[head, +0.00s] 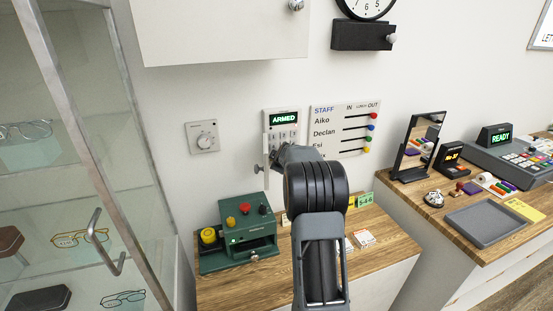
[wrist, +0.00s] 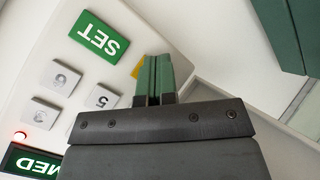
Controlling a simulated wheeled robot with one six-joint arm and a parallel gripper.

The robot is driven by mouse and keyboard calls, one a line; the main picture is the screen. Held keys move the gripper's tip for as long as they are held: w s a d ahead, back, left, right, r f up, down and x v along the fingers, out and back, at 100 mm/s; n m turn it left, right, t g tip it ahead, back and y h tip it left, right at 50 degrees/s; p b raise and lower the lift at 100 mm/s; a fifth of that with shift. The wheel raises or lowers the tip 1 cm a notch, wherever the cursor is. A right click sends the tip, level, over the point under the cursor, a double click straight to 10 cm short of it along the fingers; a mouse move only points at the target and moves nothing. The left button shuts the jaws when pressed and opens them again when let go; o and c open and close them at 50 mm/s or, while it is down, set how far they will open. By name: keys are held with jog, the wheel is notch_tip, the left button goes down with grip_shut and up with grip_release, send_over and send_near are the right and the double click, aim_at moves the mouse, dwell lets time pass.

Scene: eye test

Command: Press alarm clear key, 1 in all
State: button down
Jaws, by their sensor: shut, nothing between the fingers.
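The alarm keypad (head: 284,119) is on the wall in the head view, its green display reading ARMED; my arm covers its lower part. In the wrist view the keypad lies turned, with a green SET key (wrist: 98,37), grey number keys (wrist: 60,78), a lit red lamp (wrist: 20,136) and part of the display (wrist: 32,163). A yellow patch (wrist: 137,69), perhaps a key, shows beside my fingertips and is mostly hidden by them. My gripper (wrist: 157,62) is shut and empty, its tips over the keypad's lower part. I cannot tell whether they touch it. No clear label is readable.
A narrow white flap or panel (head: 266,153) stands at the keypad's left edge. A thermostat (head: 202,137) is left of it and a staff board (head: 343,127) right. A green machine (head: 240,239) stands on the wooden counter below. A glass cabinet (head: 75,150) fills the left.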

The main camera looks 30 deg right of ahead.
jog(key=shift+s+b, duration=0.2)
jog(key=shift+b, duration=0.15)
jog(key=shift+s+a+b, duration=0.2)
jog(key=shift+s+b, duration=0.35)
jog(key=shift+b, duration=0.2)
jog(key=shift+s+a+b, duration=0.2)
jog(key=shift+s+b, duration=0.6)
jog(key=shift+b, duration=0.1)
jog(key=shift+s+a+b, duration=0.2)
jog(key=shift+s+b, duration=0.65)
jog(key=shift+b, duration=0.1)
jog(key=shift+s+a+b, duration=0.2)
jog(key=shift+s+b, duration=0.6)
jog(key=shift+b, duration=0.1)
